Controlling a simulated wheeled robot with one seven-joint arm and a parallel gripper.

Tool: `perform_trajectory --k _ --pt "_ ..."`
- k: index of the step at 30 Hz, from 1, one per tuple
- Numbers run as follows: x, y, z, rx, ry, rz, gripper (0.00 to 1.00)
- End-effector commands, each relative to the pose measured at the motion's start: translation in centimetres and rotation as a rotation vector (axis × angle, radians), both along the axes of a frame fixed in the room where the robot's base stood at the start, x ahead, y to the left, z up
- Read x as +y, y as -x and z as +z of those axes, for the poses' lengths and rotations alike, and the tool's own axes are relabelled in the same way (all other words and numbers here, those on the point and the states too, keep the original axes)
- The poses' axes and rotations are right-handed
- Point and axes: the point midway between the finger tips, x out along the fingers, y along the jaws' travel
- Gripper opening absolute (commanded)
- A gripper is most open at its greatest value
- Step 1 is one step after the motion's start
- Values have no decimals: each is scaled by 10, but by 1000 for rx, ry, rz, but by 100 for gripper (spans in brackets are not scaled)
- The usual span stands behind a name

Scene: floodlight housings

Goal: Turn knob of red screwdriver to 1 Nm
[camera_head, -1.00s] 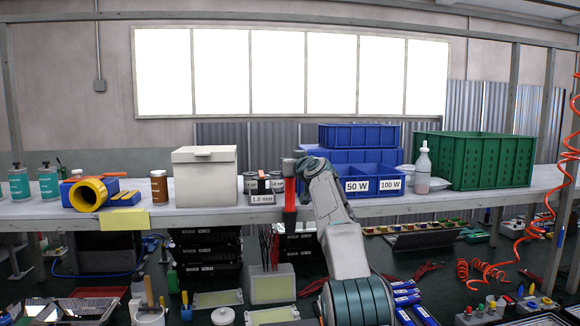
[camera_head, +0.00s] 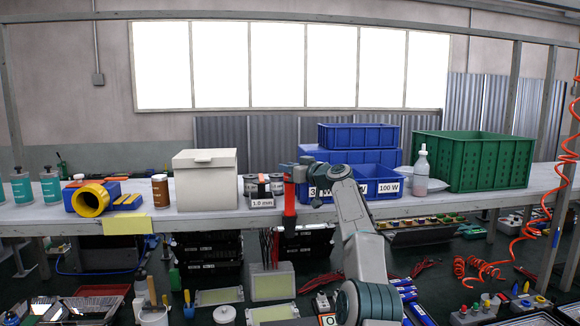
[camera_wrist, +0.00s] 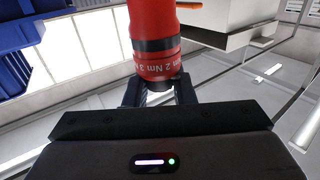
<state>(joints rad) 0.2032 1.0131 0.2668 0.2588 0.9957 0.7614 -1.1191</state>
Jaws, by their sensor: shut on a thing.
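The red screwdriver (camera_head: 289,199) stands upright at the front edge of the shelf, just right of the "1.0 mm" label. In the wrist view its red body (camera_wrist: 154,35) has a black band and a white torque scale reading "2 Nm 3". My gripper (camera_wrist: 158,88) is shut on the screwdriver's end beside this scale, where a pale knob (camera_wrist: 159,86) shows between the fingers. In the head view my gripper (camera_head: 289,172) is at the top of the screwdriver and partly hidden by my wrist. The 1 Nm mark cannot be read.
A white box (camera_head: 206,184) and a labelled holder with cans (camera_head: 262,203) stand left of the screwdriver. Blue bins (camera_head: 360,137) and a green crate (camera_head: 472,160) stand to the right. The shelf's front edge (camera_head: 200,221) runs below.

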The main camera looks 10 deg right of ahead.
Motion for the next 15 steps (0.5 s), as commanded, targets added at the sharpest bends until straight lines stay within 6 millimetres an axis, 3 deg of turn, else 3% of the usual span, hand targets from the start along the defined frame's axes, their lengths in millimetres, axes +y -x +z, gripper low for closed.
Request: perform_trajectory --k 11,12,13,15 --pt "1 0 0 1 -1 3 0" --pt "1 0 0 1 0 3 31" --pt "1 0 0 1 0 3 40" --pt "1 0 0 1 0 3 44"
